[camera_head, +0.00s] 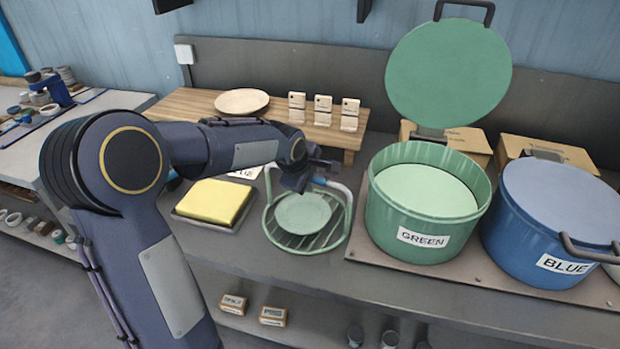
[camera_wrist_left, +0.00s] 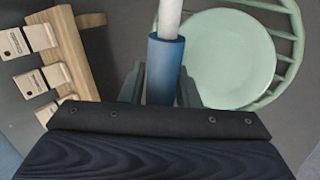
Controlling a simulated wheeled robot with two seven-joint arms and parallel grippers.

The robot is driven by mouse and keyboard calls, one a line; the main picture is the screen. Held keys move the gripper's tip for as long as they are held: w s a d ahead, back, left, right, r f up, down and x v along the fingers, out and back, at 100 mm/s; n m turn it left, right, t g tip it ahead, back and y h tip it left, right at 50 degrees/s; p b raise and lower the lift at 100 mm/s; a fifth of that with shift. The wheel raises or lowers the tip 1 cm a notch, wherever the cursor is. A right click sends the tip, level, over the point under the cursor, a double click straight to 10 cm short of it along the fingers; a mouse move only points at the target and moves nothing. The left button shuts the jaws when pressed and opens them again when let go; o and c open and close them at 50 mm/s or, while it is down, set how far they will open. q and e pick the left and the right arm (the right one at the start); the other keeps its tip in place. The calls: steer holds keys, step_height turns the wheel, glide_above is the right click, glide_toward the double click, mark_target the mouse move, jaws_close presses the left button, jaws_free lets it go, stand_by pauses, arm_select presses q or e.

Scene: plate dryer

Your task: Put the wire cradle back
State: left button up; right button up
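The wire cradle (camera_head: 328,240) is a round pale green wire basket on the counter, with a green plate (camera_head: 303,213) lying in it. Its white arched handle has a blue grip. My left gripper (camera_head: 308,176) is at the top of this handle. In the left wrist view, the blue grip (camera_wrist_left: 165,68) lies between the two fingers, close against both, so the gripper looks shut on it. The plate (camera_wrist_left: 228,58) and the wire rim (camera_wrist_left: 291,50) show to the right there. My right gripper is in neither view.
A yellow sponge (camera_head: 214,201) on a dark tray is left of the cradle. An open green pot (camera_head: 415,240) and a lidded blue pot (camera_head: 540,255) stand at right. Behind is a wooden shelf (camera_head: 190,105) with a plate (camera_head: 241,101) and several small tags (camera_head: 323,110).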

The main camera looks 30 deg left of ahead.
arm_select(q)
steer(key=o, duration=0.4)
steer(key=shift+f, duration=0.1)
steer(key=shift+c, duration=0.2)
steer(key=v, duration=0.8)
steer(key=s+d+f+m+h, duration=0.1)
steer(key=s+d+m, duration=0.2)
steer(key=s+m, duration=0.2)
steer(key=s+d+f+m+h, duration=0.1)
steer(key=s+d+m, duration=0.3)
steer(key=s, duration=0.8)
steer(key=s+d+f+m+g+h, duration=0.1)
steer(key=s+d+f+m+h, duration=0.1)
steer(key=s+m, duration=0.5)
steer(key=shift+s+d+f+m, duration=0.4)
steer(key=shift+s+d+f, duration=0.2)
steer(key=shift+s+d, duration=0.35)
